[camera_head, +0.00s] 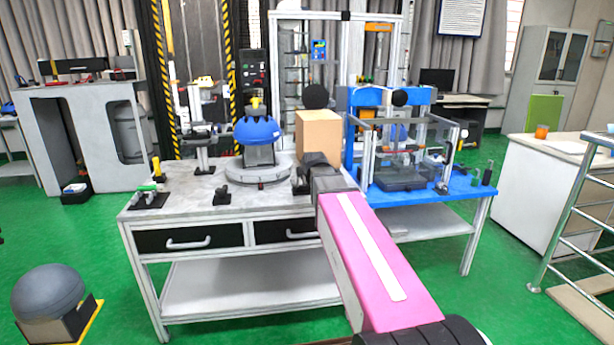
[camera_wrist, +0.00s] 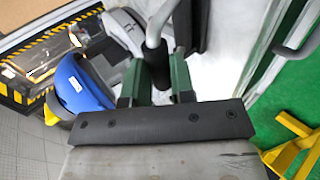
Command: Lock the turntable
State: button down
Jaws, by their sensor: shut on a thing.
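The turntable (camera_head: 262,176) is a grey round disc on the grey workbench. A blue dome-shaped piece (camera_head: 257,131) on a grey body stands on it, with a yellow knob on top. The blue piece also shows at the left of the wrist view (camera_wrist: 82,87). In the wrist view my gripper (camera_wrist: 157,82) has its green fingers on both sides of a black handle (camera_wrist: 156,62) on a bent metal rod, and is shut on it. The handle is beside the turntable's right side. In the head view my arm hides most of the gripper and the handle.
A cardboard box (camera_head: 320,136) stands at the back right of the workbench (camera_head: 175,208). A blue table (camera_head: 435,192) with a clear-walled rig adjoins on the right.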

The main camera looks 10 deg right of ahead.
jog(key=shift+s+f, duration=0.25)
jog(key=shift+f, duration=0.1)
jog(key=c, duration=1)
grip_release()
jog(key=shift+w, duration=0.1)
jog(key=shift+r, duration=0.1)
jog(key=v, duration=1)
jog(key=shift+s+r, duration=0.3)
jog(key=shift+f, duration=0.1)
